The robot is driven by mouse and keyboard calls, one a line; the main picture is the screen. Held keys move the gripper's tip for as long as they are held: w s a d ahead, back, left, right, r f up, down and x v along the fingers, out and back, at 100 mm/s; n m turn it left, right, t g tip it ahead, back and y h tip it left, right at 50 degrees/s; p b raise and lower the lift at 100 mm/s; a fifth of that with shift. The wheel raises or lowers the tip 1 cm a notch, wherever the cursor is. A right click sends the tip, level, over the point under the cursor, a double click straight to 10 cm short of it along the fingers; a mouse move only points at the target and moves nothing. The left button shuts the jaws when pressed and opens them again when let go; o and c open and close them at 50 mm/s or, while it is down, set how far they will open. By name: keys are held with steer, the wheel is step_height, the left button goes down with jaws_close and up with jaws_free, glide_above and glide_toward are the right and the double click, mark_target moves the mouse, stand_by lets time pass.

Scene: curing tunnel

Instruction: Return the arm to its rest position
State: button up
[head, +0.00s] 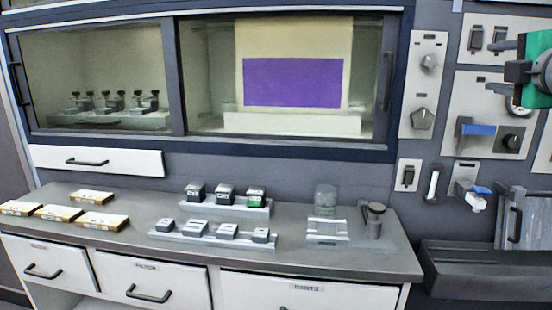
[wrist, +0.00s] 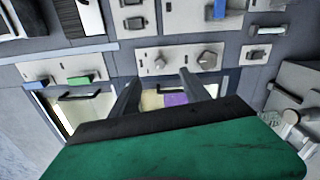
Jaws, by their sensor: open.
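My gripper (head: 498,67) is at the upper right of the head view, raised in front of the wall panels. Its green body is partly cut off by the right edge. The two dark fingers point left and stand apart with nothing between them. In the wrist view my gripper (wrist: 157,84) also shows open and empty, with the green body across the bottom. The fingers overlap panels and the window behind them, and I see no contact. Most of my arm is out of the head view.
A grey counter (head: 300,258) carries small jars, trays, and several yellow-edged boxes at left. Above it is a glazed cabinet with a purple sheet (head: 292,82) inside. Knob and switch panels (head: 425,85) are close to my gripper. A dark trough (head: 480,270) is at lower right.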

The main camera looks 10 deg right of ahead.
steer(key=w+a+f+m+g+y+p, duration=0.2)
steer(key=w+a+f+m+g+p, duration=0.1)
steer(key=w+a+f+m+p, duration=0.5)
steer(key=a+f+m+g+y+p, duration=0.2)
steer(key=a+f+m+g+p, duration=0.15)
steer(key=a+f, duration=0.95)
steer(key=s+a+f+m+g+p, duration=0.2)
steer(key=s+a+f+g, duration=0.2)
steer(key=s+f, duration=0.5)
steer(key=s+a+f+m+g+y+p, duration=0.1)
steer(key=s+a+f+m+g+p, duration=0.2)
steer(key=s+a+f, duration=0.5)
steer(key=shift+s+a+f+g, duration=0.25)
steer(key=shift+s+f+g, duration=0.15)
steer(key=shift+f, duration=0.25)
